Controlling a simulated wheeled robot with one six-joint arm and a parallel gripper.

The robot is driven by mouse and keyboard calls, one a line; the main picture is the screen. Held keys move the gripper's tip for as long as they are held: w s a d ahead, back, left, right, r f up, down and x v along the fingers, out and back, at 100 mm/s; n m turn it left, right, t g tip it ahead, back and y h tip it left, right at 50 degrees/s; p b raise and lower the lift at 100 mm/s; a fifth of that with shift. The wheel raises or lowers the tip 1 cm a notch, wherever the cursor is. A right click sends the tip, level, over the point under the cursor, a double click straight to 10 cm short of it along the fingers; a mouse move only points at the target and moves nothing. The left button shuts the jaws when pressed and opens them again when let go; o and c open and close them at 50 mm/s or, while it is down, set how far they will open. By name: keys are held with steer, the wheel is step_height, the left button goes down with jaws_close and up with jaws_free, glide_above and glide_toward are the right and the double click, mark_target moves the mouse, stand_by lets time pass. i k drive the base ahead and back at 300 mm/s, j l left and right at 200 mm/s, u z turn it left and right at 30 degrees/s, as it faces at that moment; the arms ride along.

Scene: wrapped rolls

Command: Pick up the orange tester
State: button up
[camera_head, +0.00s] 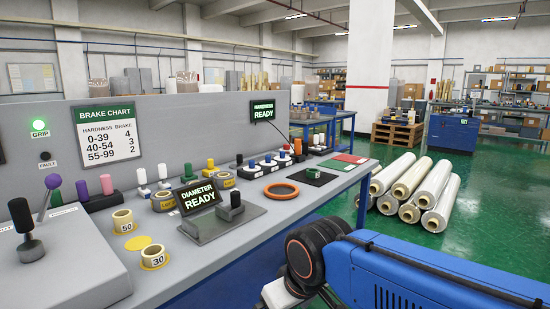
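A small upright orange piece (297,146) stands near the back of the grey bench, at the right end of a row of small knobbed devices; it is too small to tell for certain whether it is the tester. An orange ring (281,190) lies flat on the bench nearer to me. My gripper is out of view.
The bench (255,212) holds tape rolls (123,220), a "DIAMETER READY" display (198,196), a grey stand (222,218), and red and green mats (350,158). Several wrapped rolls (430,185) lie stacked on the green floor beyond the bench. Open floor lies right of the bench.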

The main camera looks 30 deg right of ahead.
mark_target(297, 143)
steer(key=l+u, duration=0.15)
steer(key=u, duration=0.2)
steer(key=l+u, duration=0.15)
steer(key=u, duration=0.25)
steer(key=l+u, duration=0.2)
steer(key=l, duration=0.3)
steer(key=l+u, duration=0.15)
steer(key=l, duration=0.35)
steer(key=k+l+u, duration=0.2)
steer(key=l, duration=0.3)
steer(key=l+u, duration=0.15)
steer(key=l, duration=0.35)
steer(key=k+l, duration=0.15)
steer(key=l, duration=0.25)
steer(key=k+l, duration=0.1)
steer(key=l, duration=0.35)
steer(key=k+l, duration=0.15)
steer(key=l, duration=0.25)
steer(key=k+l, duration=0.15)
steer(key=l, duration=0.25)
steer(key=i+u, duration=0.05)
